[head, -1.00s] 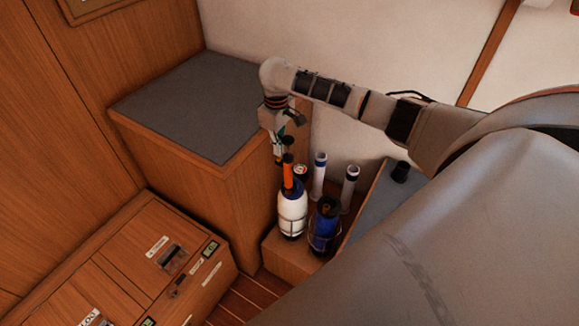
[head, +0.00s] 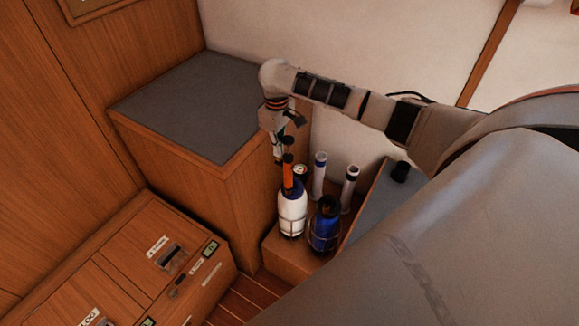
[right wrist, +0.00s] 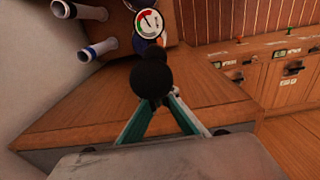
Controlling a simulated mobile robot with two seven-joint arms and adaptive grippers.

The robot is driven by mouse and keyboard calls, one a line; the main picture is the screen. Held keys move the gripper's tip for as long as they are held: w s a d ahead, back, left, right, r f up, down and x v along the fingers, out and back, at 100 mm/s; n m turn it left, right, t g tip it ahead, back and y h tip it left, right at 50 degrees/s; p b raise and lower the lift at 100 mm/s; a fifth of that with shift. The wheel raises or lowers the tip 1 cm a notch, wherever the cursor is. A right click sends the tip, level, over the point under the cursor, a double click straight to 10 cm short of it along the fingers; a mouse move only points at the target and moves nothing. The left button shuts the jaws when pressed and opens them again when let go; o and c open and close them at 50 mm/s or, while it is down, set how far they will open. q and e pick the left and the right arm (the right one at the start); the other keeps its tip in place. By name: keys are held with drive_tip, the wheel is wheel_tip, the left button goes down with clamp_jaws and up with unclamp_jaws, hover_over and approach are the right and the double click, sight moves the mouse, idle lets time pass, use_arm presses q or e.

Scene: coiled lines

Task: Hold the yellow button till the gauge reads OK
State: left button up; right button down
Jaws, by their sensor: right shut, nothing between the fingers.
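A round gauge (right wrist: 149,23) with a white face, red and green marks and a dark needle shows just beyond the fingertips. It appears small in the head view (head: 300,171), and its reading is too small to tell. I cannot make out a yellow button; the fingertips may hide it. My left gripper is out of view.
A blue bottle (head: 325,228) stands right of the white one, with two white tubes (head: 319,176) behind. A grey-topped wooden locker (head: 185,105) is at left. A low wooden cabinet (head: 120,270) with small displays is in front of it. The pale wall is close behind.

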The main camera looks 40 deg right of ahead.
drive_tip(key=shift+f, duration=1)
drive_tip(key=shift+r, duration=0.15)
idle(1.6)
drive_tip(key=shift+r, duration=1.05)
drive_tip(key=shift+f, duration=1.15)
idle(1.1)
drive_tip(key=shift+r, duration=1.15)
drive_tip(key=shift+r, duration=0.1)
drive_tip(key=shift+r, duration=2.4)
